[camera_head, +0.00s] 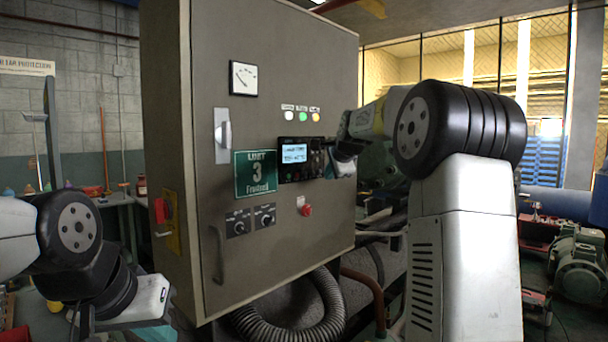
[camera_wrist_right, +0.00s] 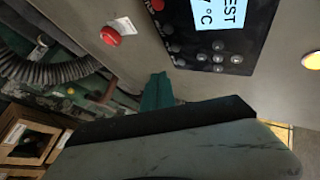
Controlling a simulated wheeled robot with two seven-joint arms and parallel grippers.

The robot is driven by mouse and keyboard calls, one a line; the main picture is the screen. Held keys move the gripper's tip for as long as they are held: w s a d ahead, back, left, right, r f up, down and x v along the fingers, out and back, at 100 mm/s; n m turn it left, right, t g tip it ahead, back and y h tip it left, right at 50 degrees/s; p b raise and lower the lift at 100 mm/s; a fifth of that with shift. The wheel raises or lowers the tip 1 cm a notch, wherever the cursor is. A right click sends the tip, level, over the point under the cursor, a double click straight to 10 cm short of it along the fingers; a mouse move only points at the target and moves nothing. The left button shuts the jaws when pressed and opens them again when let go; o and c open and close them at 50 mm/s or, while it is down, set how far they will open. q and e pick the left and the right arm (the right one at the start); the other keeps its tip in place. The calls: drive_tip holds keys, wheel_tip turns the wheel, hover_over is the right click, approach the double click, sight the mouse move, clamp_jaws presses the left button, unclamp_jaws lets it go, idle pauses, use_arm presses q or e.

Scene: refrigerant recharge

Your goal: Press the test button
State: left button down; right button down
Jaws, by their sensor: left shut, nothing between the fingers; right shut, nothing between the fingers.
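The grey control cabinet (camera_head: 285,80) carries a black controller panel (camera_head: 300,175) with a lit display (camera_head: 294,154). In the right wrist view the display (camera_wrist_right: 215,14) shows letters ending in "EST" and a °C reading; small round grey buttons (camera_wrist_right: 218,58) sit beside it on the black panel (camera_wrist_right: 255,35). No label naming a test button is readable. My right gripper (camera_head: 334,168) is shut at the panel's right edge and hides part of it. Its fingertips (camera_wrist_right: 157,90) appear just off the panel's edge; contact cannot be told. My left gripper (camera_head: 160,298) is low at the left, shut and empty.
A red button (camera_head: 307,210) sits below the panel, also in the wrist view (camera_wrist_right: 110,36). Indicator lamps (camera_head: 302,116) are above it, two knobs (camera_head: 250,220) lower left. A red switch (camera_head: 161,211) is on the cabinet's side. A corrugated hose (camera_head: 325,310) hangs underneath.

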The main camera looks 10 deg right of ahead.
drive_tip(key=shift+s+d, duration=0.65)
drive_tip(key=shift+s, duration=0.2)
drive_tip(key=s+a+f+n+g, duration=0.1)
drive_tip(key=s+a+f+n, duration=0.2)
drive_tip(key=s, duration=1.1)
drive_tip(key=s+a+f+n+g+y, duration=0.1)
drive_tip(key=s+a+f+n+g, duration=0.1)
drive_tip(key=s+f+n, duration=0.6)
drive_tip(key=s+a+f+n+g, duration=0.2)
drive_tip(key=s+f+n, duration=0.3)
drive_tip(key=s, duration=1.5)
drive_tip(key=shift+a+f+n, duration=0.3)
drive_tip(key=shift+a+f, duration=0.4)
drive_tip(key=shift+a, duration=0.15)
